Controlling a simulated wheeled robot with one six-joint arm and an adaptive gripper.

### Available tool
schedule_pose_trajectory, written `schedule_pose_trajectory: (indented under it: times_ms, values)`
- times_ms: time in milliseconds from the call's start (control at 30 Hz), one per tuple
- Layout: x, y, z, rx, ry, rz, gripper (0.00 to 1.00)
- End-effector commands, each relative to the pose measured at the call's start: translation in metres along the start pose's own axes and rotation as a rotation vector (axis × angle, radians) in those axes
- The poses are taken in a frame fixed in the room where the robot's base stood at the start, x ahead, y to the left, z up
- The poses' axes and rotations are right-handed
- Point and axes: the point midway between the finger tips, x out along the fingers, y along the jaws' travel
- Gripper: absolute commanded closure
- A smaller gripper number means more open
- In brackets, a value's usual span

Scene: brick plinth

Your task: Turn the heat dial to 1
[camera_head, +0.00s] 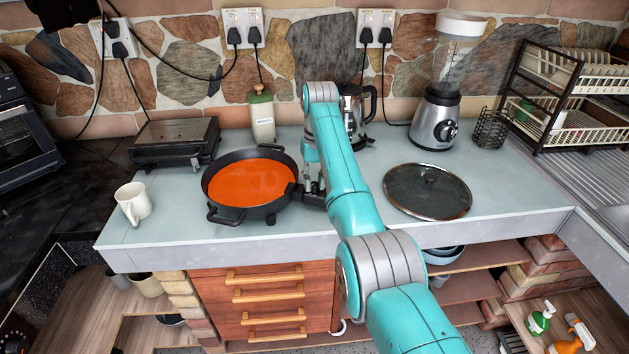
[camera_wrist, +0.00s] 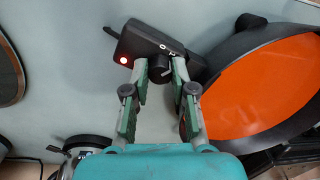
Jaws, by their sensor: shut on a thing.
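The heat dial (camera_wrist: 160,70) is a small dark knob on the black control box (camera_wrist: 138,38) in the wrist view. The box has a lit red light (camera_wrist: 123,60) and small white marks above the knob; I cannot read its setting. My gripper (camera_wrist: 160,65) is shut on the dial, with one green-padded finger on either side of it. The box is at the side of the black electric pan (camera_wrist: 243,50), which holds orange liquid. In the head view the pan (camera_head: 233,212) stands on the counter and my gripper (camera_head: 312,187) is at its right side, partly hiding the box.
A glass lid (camera_head: 428,190) lies right of my arm. A kettle (camera_head: 352,110) and a blender (camera_head: 435,120) stand behind. A green-and-cream canister (camera_head: 262,118) and a grill (camera_head: 175,140) stand behind the pan, and a white mug (camera_head: 134,202) is left.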

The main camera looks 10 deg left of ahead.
Motion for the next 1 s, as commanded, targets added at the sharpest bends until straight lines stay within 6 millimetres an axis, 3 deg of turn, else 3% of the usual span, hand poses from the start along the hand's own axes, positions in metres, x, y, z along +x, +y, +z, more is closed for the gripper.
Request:
schedule_pose_trajectory:
  times_ms: [33, 100, 133, 533, 1000]
  values:
    - [0.001, 0.000, 0.000, 0.000, -0.001, 0.000, 0.70]
    - [0.001, 0.000, 0.000, 0.000, -0.001, 0.000, 0.52]
    - [0.000, 0.000, 0.000, 0.000, -0.001, 0.000, 0.48]
    - [-0.007, 0.000, 0.000, -0.001, 0.001, 0.000, 0.48]
    - [-0.091, 0.000, 0.000, -0.001, 0.001, 0.000, 0.48]
